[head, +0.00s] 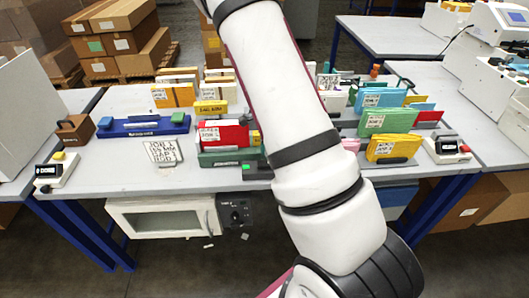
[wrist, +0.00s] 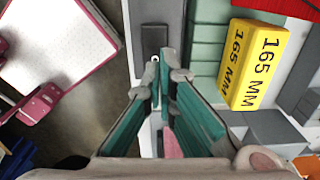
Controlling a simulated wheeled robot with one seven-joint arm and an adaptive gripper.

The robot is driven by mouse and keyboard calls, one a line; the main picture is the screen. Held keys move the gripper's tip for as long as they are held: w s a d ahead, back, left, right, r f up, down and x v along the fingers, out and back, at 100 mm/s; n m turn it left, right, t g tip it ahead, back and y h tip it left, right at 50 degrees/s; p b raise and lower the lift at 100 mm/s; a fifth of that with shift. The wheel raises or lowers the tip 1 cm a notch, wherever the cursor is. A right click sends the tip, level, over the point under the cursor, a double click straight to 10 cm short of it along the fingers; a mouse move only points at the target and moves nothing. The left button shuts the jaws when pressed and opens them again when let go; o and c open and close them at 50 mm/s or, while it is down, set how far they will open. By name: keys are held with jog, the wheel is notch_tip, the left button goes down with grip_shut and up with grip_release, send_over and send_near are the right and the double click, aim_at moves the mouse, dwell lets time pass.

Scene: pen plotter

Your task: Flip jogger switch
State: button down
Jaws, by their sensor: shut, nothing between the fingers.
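My gripper (wrist: 162,68) is in the wrist view, with teal pads. Its fingers are together and empty. A dark rectangular plate (wrist: 154,40) on a pale grey strip lies just beyond the fingertips. A small bright ring-like piece (wrist: 155,59) shows at the plate's near end, close beside the left fingertip. It may be the switch, but I cannot tell its position or whether I touch it. In the head view my arm crosses the middle of the table and leaves at the top, so my gripper is not seen there.
A yellow 165 MM block (wrist: 262,62) lies right of my fingers, beside green steps (wrist: 208,50). In the head view, a blue tray (head: 143,126), a red folder (head: 222,134), a small DONE box (head: 56,172) and several coloured stacks crowd the table (head: 112,175). Its front left is freer.

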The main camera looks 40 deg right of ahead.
notch_tip(320, 180, up, 11)
jog(key=shift+d, duration=0.25)
